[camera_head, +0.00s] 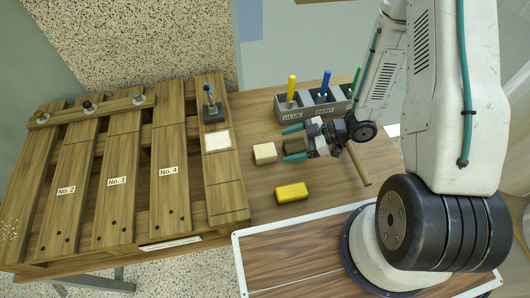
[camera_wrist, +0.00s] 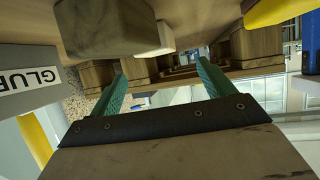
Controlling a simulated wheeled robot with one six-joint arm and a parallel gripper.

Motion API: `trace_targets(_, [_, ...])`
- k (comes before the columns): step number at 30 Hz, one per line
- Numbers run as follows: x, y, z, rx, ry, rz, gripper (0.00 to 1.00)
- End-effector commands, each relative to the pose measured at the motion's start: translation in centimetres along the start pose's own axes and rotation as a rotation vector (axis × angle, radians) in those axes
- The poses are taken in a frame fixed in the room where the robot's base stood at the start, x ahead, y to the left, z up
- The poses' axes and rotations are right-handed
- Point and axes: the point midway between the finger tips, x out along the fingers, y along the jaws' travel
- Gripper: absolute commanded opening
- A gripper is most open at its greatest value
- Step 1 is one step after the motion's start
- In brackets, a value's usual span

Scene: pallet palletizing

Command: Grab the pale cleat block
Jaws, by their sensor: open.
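The pale cleat block (camera_head: 265,153) lies on the wooden table, just right of the pallet. It also shows in the wrist view (camera_wrist: 160,40), partly hidden behind a darker brown block (camera_wrist: 100,25). In the head view that brown block (camera_head: 293,146) is right of the pale one, between my green fingers as seen from above. My gripper (camera_head: 284,145) is open, fingers pointing left toward the pale block, apart from it. In the wrist view my open fingers (camera_wrist: 162,72) have nothing clasped between them. Their exact height over the brown block is hard to tell.
A yellow block (camera_head: 292,193) lies in front of the fingers. A grey bin labelled GLUE (camera_head: 292,107) with a yellow stick, and further bins, stand behind. The slatted pallet (camera_head: 115,190) fills the left. A wooden handle (camera_head: 358,165) lies right of the gripper.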

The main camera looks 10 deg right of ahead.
Motion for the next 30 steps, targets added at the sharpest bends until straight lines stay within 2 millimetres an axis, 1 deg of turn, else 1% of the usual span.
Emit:
trace_targets(3, [1.4,-0.1,0.0,0.0,-0.001,-0.005,0.81])
trace_targets(8, [3.2,0.1,0.0,-0.003,-0.002,-0.005,0.81])
trace_targets(12, [5.4,0.3,0.0,-0.003,-0.002,-0.007,0.81])
trace_targets(15, [6.7,0.3,0.0,-0.002,-0.003,-0.005,0.81])
trace_targets(19, [7.4,0.4,0.0,-0.001,-0.003,-0.002,0.81])
trace_targets(25, [7.4,0.4,0.0,-0.001,-0.003,-0.001,0.81])
trace_targets(26, [7.4,0.4,0.0,-0.001,-0.003,-0.001,0.73])
trace_targets(27, [7.4,0.4,0.0,-0.001,-0.003,-0.001,0.62])
trace_targets(29, [7.4,0.4,0.0,-0.001,-0.004,-0.001,0.45])
trace_targets(30, [7.3,0.4,0.0,-0.001,-0.004,-0.001,0.34])
